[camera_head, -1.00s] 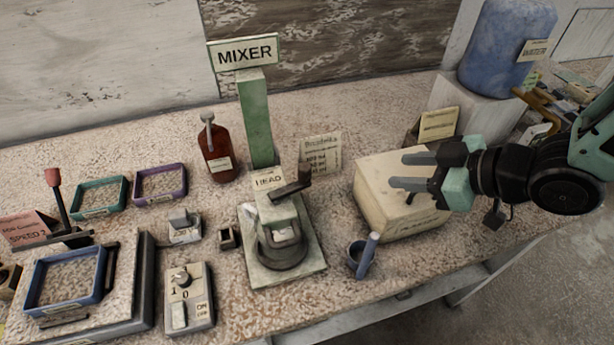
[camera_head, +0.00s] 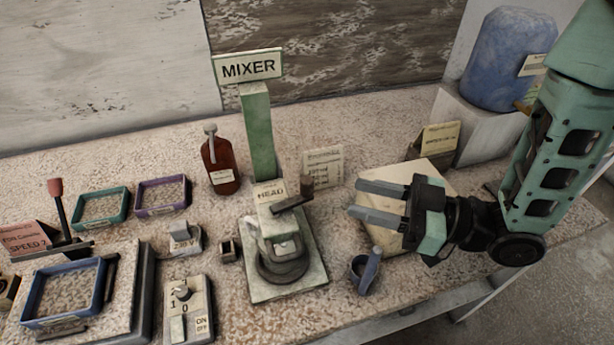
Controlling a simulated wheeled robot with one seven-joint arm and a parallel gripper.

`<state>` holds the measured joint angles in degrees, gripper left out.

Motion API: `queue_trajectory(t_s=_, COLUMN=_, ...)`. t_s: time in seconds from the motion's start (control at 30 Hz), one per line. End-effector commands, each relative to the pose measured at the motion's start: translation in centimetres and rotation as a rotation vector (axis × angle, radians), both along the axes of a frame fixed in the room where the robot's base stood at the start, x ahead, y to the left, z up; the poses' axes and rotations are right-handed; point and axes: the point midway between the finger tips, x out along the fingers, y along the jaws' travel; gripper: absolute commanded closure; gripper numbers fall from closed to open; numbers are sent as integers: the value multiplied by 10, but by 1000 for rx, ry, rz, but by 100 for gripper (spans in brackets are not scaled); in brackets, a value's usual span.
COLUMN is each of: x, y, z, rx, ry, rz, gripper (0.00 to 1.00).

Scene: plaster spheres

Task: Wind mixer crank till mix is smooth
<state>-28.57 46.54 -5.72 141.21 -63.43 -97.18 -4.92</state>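The mixer (camera_head: 258,130) is a green post with a MIXER sign (camera_head: 248,66) on top and a pale head (camera_head: 272,212) labelled HEAD. A dark crank (camera_head: 293,196) sticks out of the head's right side, with its knob pointing up. A round dark bowl (camera_head: 283,268) sits under the head on the mixer's base plate; the mix inside cannot be made out. My gripper (camera_head: 366,202) is to the right of the crank, apart from it, with its two fingers pointing left. The fingers are spread and nothing shows between them.
A pale box (camera_head: 432,176) stands behind and below my gripper. A blue-grey cup with a handle (camera_head: 364,272) is right of the mixer base. A brown bottle (camera_head: 220,165), switch box (camera_head: 188,312), trays and a red-knobbed lever (camera_head: 58,205) are to the left.

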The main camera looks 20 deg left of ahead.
Motion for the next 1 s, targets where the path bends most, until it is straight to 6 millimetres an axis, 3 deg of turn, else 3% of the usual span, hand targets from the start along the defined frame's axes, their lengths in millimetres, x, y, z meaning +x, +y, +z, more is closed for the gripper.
queue_trajectory(t_s=0.3, x=2, y=66, z=3, rx=-1, ry=-2, rz=4, gripper=61)
queue_trajectory(t_s=0.5, x=4, y=92, z=1, rx=-1, ry=-2, rz=1, gripper=61)
queue_trajectory(t_s=0.93, x=4, y=101, z=0, rx=-1, ry=0, rz=-1, gripper=61)
queue_trajectory(t_s=1.0, x=4, y=101, z=0, rx=-1, ry=0, rz=-1, gripper=77)
